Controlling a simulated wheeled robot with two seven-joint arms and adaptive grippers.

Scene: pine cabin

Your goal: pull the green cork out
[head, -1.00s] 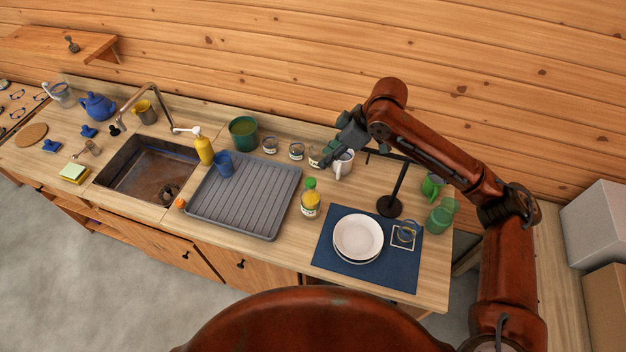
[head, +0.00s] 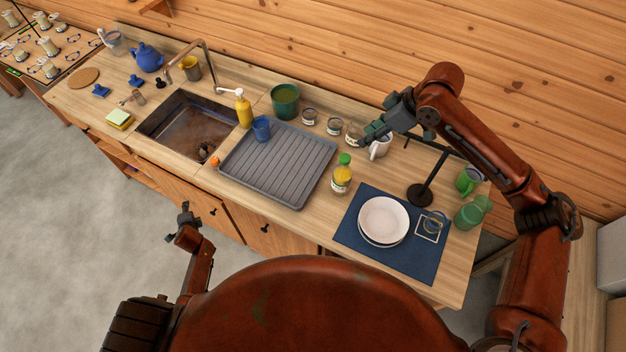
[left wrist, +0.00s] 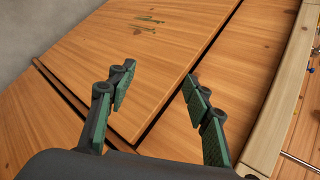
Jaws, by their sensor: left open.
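A glass bottle (head: 341,180) with yellow contents stands on the counter, right of the grey drying tray. The green cork (head: 344,158) sits in its top. My right gripper (head: 368,138) hangs over the back of the counter, behind and right of the cork and apart from it, by a small jar and a white mug. Its jaw opening is too small to make out. My left gripper (head: 184,216) is low in front of the counter. In the left wrist view it (left wrist: 157,92) is open and empty, facing the wooden cabinet doors.
The grey drying tray (head: 283,190) holds a blue cup (head: 262,128). A white mug (head: 380,147) and a black stand (head: 420,193) are right of the bottle. Stacked white plates (head: 383,220) lie on a blue mat (head: 350,238). Small jars (head: 333,126) line the back.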

